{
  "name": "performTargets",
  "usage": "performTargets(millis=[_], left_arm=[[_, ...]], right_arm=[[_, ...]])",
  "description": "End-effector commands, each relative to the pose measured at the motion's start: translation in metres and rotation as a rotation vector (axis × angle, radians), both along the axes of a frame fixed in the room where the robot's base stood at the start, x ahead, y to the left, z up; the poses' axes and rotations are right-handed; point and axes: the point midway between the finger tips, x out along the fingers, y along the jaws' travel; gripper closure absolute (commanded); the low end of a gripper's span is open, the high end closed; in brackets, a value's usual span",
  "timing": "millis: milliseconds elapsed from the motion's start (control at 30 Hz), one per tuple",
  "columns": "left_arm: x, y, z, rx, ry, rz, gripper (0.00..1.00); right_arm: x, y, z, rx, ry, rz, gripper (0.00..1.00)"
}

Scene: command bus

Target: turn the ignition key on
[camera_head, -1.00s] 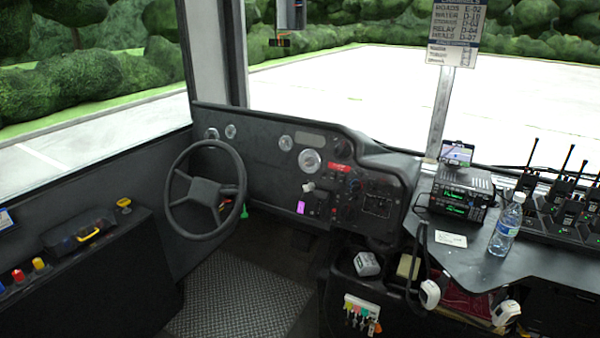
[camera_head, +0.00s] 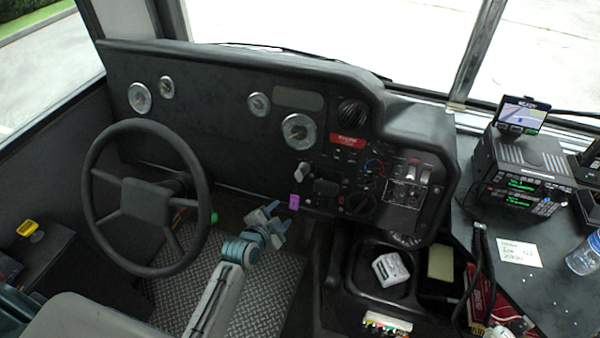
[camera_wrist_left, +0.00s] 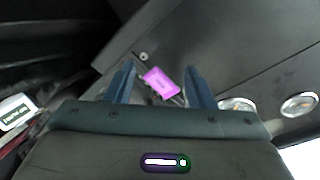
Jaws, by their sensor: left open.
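A purple tag (camera_head: 294,201) hangs on the lower dashboard, below a light grey knob (camera_head: 302,170). In the left wrist view the purple tag (camera_wrist_left: 160,82) shows in the gap between my two fingers, slightly tilted. A key itself is too small to make out. My left gripper (camera_head: 279,217) is open and empty, just left of and below the tag and apart from it in the head view. Its blue fingers also show in the left wrist view (camera_wrist_left: 158,72). My right gripper is not in view.
The steering wheel (camera_head: 148,198) stands left of my left arm, and a green tag (camera_head: 214,217) shows by its column. The dashboard (camera_head: 220,110) has gauges and switches. A console with a white device (camera_head: 391,269) and a desk with a radio (camera_head: 520,170) lie right.

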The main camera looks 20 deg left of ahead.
Motion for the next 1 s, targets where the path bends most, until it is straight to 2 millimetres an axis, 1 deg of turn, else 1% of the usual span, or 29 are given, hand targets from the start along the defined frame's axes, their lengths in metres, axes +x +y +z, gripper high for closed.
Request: performTargets(millis=[33,100,200,267,367,567,700,800,900,1000], left_arm=[[0.005,-0.003,0.031,0.026,-0.058,-0.021,0.51],[0.010,-0.007,0.062,0.060,-0.117,-0.046,0.51],[0.012,-0.009,0.086,0.092,-0.164,-0.065,0.51],[0.014,-0.010,0.092,0.100,-0.176,-0.070,0.51],[0.024,-0.012,0.093,0.103,-0.181,-0.071,0.51],[0.059,-0.019,0.084,0.100,-0.180,-0.071,0.51],[0.084,-0.023,0.077,0.102,-0.179,-0.070,0.51],[0.098,-0.025,0.073,0.101,-0.178,-0.070,0.51],[0.107,-0.027,0.070,0.101,-0.178,-0.070,0.51],[0.113,-0.028,0.068,0.101,-0.178,-0.070,0.51]], right_arm=[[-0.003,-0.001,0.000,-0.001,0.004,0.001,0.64],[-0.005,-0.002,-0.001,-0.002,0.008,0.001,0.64],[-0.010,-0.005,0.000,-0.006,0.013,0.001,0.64],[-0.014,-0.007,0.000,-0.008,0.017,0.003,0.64],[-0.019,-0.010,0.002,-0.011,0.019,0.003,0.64],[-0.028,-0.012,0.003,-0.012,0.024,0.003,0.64],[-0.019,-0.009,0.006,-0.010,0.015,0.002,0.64],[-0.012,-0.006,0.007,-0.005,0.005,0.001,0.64],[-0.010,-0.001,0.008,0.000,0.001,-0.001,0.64],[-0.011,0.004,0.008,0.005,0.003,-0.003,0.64]])
